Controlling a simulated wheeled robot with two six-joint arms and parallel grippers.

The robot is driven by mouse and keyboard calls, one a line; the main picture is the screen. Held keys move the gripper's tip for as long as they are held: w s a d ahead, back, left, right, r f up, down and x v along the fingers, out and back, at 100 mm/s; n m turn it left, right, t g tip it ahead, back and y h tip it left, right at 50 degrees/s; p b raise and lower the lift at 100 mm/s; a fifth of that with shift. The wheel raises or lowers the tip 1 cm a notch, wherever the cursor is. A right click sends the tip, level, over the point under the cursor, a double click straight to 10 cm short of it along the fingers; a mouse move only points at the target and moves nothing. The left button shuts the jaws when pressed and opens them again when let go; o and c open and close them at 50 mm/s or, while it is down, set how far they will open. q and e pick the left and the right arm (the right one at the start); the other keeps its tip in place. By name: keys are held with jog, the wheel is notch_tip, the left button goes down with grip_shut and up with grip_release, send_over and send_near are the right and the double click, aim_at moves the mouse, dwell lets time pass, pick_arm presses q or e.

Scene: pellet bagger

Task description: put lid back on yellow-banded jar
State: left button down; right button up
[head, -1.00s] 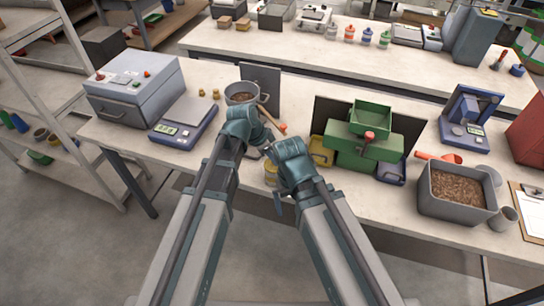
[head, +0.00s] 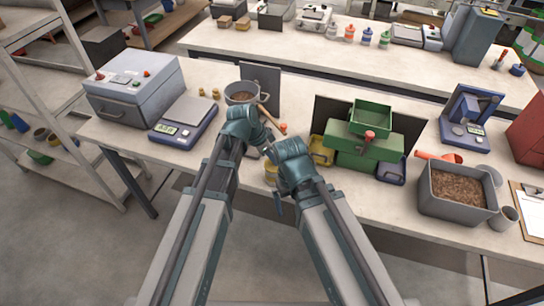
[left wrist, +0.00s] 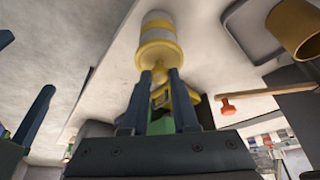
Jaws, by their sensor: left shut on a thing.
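The jar (left wrist: 157,28), pale with yellow bands, shows at the top of the left wrist view. Its yellow lid (left wrist: 160,53) is at its gripper-side end, in line with it; I cannot tell whether it is fully seated. My left gripper (left wrist: 168,76) is shut on the lid's small yellow knob. In the head view the jar (head: 271,174) is near the table's front edge, partly hidden by my arms, and my left gripper (head: 257,149) is mostly hidden. My right gripper (left wrist: 22,75) shows at the left of the wrist view, its fingers apart and empty.
A grey pot (head: 241,92) and a wooden-handled tool (head: 270,117) are just beyond my left gripper. A green machine (head: 362,148) with a yellow bin (head: 322,151) stands to the right. A scale (head: 184,121) is to the left.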

dwell(0.8)
pick_arm(q)
jog(key=shift+c, duration=0.6)
grip_release()
jog(key=shift+r, duration=0.1)
jog(key=shift+r+p, duration=3.4)
jog(key=shift+p, duration=0.15)
grip_shut()
jog(key=shift+f+b, duration=0.3)
